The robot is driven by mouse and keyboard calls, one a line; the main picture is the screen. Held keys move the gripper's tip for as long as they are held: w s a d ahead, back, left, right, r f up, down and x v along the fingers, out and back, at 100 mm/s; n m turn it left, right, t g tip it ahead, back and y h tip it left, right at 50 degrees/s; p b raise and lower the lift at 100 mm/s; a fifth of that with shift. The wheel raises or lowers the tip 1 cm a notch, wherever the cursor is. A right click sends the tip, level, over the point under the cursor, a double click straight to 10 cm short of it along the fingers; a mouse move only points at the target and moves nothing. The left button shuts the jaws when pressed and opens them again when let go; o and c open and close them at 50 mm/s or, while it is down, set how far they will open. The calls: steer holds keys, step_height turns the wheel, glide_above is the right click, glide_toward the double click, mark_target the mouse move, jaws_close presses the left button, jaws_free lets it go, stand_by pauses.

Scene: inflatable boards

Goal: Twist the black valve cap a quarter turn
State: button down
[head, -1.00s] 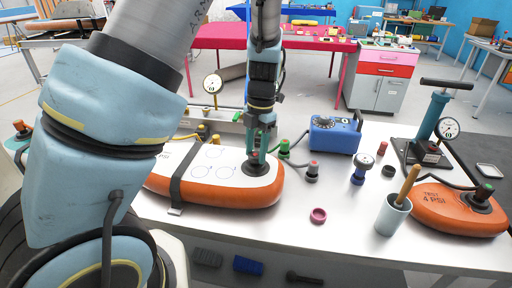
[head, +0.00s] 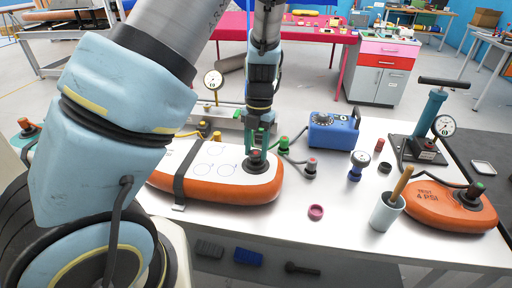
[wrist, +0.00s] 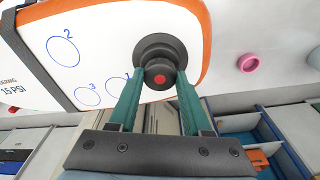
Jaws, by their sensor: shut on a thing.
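The black valve cap (wrist: 160,74), with a red dot on top, sits on a round black valve base at the end of the white-topped orange inflatable board (wrist: 110,28). My gripper (wrist: 160,84) has its two green fingers on either side of the cap and is shut on it. In the head view my gripper (head: 258,146) points down at the valve base (head: 256,163) near the right end of the board (head: 225,190). There the fingers hide most of the cap.
A blue box (head: 333,132), a pink ring (head: 316,212), a cup (head: 390,212) and a second orange board (head: 440,207) are further right. A black strap (head: 184,170) crosses the board.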

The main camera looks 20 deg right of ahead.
mark_target(255, 154)
steer(key=shift+r, duration=0.1)
steer(key=shift+r+p, duration=0.9)
steer(key=shift+p, duration=0.3)
steer(key=shift+r, duration=0.75)
steer(key=shift+r, duration=0.1)
steer(key=shift+r, duration=1.9)
